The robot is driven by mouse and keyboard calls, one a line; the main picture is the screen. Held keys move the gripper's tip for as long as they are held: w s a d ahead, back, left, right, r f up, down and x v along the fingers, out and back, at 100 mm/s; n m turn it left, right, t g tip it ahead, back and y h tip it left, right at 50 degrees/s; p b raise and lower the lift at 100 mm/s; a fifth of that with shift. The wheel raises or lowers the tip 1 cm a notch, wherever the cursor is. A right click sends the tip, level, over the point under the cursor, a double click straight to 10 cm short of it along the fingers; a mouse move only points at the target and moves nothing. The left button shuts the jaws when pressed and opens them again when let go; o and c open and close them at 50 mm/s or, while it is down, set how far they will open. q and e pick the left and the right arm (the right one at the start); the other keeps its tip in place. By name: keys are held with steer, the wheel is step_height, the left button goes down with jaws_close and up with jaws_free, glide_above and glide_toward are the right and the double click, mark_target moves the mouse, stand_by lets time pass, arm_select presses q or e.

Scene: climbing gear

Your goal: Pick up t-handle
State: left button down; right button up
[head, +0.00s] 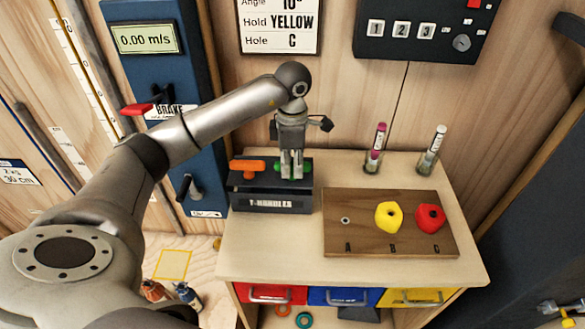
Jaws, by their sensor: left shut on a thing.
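A dark box labelled "T-HANDLES" (272,203) stands at the left of the wooden workbench. An orange t-handle (247,170) sits on its top at the left. My left gripper (292,172) points down over the right part of the box, with its fingers shut on a green t-handle (306,167). Only the green ends show beside the fingers. The handle is at or just above the box top; I cannot tell which. My right gripper is not in view.
A brown board (365,236) marked A, B, C carries a yellow hold (388,216) and a red hold (430,218). Two tubes, one pink-capped (377,141) and one white-capped (436,143), stand behind it. A blue brake panel (160,80) rises at the left.

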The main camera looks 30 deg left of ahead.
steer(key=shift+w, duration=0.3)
arm_select(q)
steer(key=shift+r, duration=0.15)
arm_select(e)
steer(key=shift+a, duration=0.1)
arm_select(q)
steer(key=shift+r, duration=0.3)
step_height(320, 180, up, 7)
steer(key=shift+w+f+b, duration=0.1)
steer(key=shift+f+b, duration=0.05)
steer(key=shift+b, duration=0.95)
step_height(320, 180, up, 10)
steer(key=p, duration=0.1)
steer(key=shift+r+p, duration=0.25)
steer(key=shift+p, duration=0.05)
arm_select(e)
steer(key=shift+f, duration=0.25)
